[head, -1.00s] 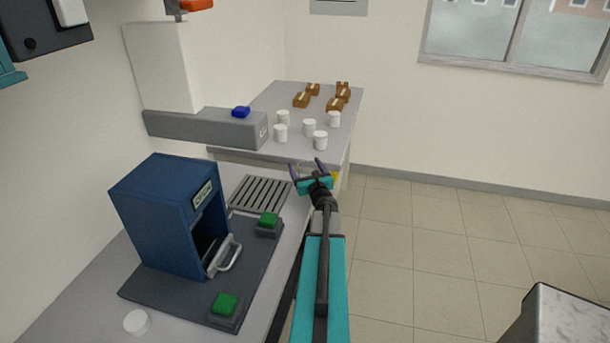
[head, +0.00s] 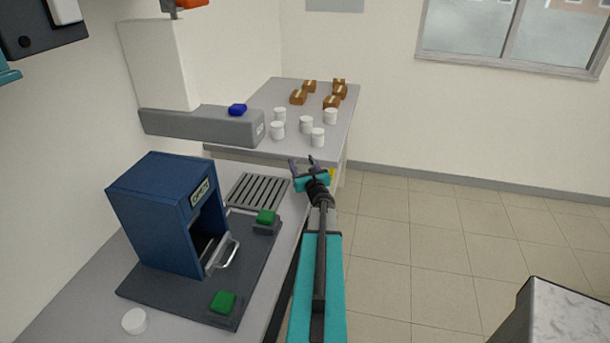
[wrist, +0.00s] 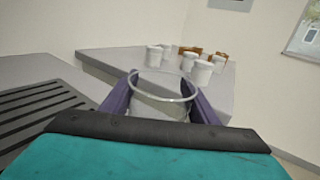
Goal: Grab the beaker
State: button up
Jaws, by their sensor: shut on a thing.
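The beaker (wrist: 160,100) is clear glass and shows in the wrist view as a round rim with a see-through body between the two fingers. My gripper (wrist: 160,88) is shut on it, with one purple-grey finger on each side. The beaker's lower part is hidden behind the gripper's dark edge. In the head view my gripper (head: 302,164) is near the front edge of the far table, to the right of the slotted rack; the glass cannot be made out there.
White jars (head: 306,125) and brown boxes (head: 331,102) stand on the far table (head: 262,98). A slotted rack (head: 258,190), a blue machine (head: 168,215) and green buttons (head: 223,301) are on the left. Open floor (head: 420,240) lies to the right.

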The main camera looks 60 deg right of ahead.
jog(key=shift+r, duration=0.15)
jog(key=shift+r+p, duration=0.3)
jog(key=shift+r, duration=0.25)
notch_tip(320, 180, up, 2)
jog(key=shift+r+p, duration=0.15)
jog(key=shift+p, duration=0.35)
jog(key=s+d+r+p+v, duration=0.1)
jog(key=v, duration=1.2)
jog(key=shift+s+r, duration=0.2)
jog(key=shift+s, duration=0.15)
jog(key=shift+s+a+p, duration=0.1)
jog(key=shift+a+p, duration=0.1)
jog(key=shift+p, duration=0.2)
jog(key=p+v, duration=0.1)
jog(key=p, duration=0.3)
jog(key=shift+s+a, duration=0.15)
jog(key=shift+s, duration=0.2)
